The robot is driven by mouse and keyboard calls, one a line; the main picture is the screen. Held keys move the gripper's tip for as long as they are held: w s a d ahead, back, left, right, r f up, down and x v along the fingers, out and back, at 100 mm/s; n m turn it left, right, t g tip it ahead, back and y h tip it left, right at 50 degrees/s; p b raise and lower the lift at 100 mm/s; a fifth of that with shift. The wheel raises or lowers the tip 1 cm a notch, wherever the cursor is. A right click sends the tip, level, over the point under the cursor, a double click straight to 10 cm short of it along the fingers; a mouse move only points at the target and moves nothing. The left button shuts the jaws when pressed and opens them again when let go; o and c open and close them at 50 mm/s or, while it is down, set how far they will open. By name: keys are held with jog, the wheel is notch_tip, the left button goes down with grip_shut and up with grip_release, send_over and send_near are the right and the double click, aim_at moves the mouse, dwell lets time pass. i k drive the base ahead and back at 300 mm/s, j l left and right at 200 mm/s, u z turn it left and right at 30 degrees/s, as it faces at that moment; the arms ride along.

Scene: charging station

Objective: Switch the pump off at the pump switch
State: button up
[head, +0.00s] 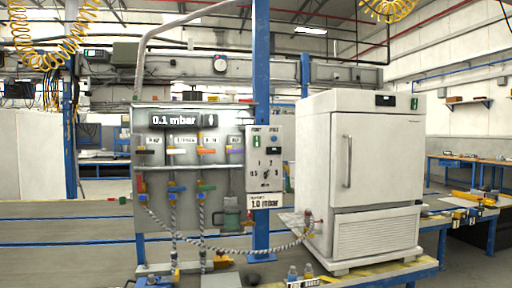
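A pale control box (264,160) is mounted at the right end of a grey panel, against a blue post. Its upper left carries a small green element (257,141) under a label too small to read surely; this may be the pump switch. A tag (265,202) below reads 1.0 mbar. A dark display (174,120) on the panel reads 0.1 mbar. A grey-green pump-like unit (231,214) sits low on the panel. My gripper is not in view.
A white cabinet (375,130) stands on a bench right of the control box. A braided hose (270,250) runs from the panel to it. Several coloured valves (174,188) are on the panel. Small bottles (308,271) stand at the bench front.

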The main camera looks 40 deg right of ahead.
aim_at(256, 139)
jog(key=z, duration=0.5)
jog(key=l+z, duration=0.15)
jog(key=z, duration=0.8)
